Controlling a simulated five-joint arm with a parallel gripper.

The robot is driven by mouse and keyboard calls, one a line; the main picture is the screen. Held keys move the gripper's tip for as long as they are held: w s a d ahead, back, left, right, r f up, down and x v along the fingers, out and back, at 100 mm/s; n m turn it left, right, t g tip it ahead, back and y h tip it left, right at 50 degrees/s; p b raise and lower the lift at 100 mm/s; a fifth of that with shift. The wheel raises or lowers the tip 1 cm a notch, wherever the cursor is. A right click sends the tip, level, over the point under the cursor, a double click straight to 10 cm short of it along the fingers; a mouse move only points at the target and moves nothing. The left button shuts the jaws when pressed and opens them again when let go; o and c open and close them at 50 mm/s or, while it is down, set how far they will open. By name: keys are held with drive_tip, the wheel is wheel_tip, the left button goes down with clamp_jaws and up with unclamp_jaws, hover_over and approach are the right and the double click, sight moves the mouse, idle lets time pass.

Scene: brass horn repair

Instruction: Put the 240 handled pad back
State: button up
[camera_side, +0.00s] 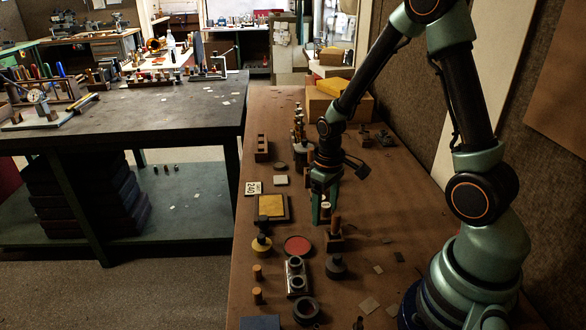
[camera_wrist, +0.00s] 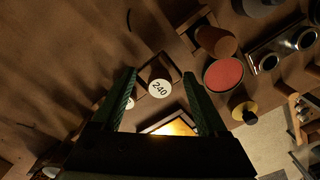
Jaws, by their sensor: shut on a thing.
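The 240 handled pad (camera_wrist: 160,89) shows its round white top, marked 240, between my fingers in the wrist view, with a dark block behind it. My gripper (camera_wrist: 159,80) is shut on it. In the side view my gripper (camera_side: 326,212) points down over the bench, and the pad's pale top (camera_side: 326,205) shows between the green fingers. I cannot tell whether the pad touches the bench.
Another wooden-handled block (camera_side: 335,228) stands close in front of my gripper.

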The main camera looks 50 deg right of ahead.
drive_tip(key=shift+f, duration=1.1)
drive_tip(key=shift+f, duration=0.15)
drive_tip(key=o, duration=1.1)
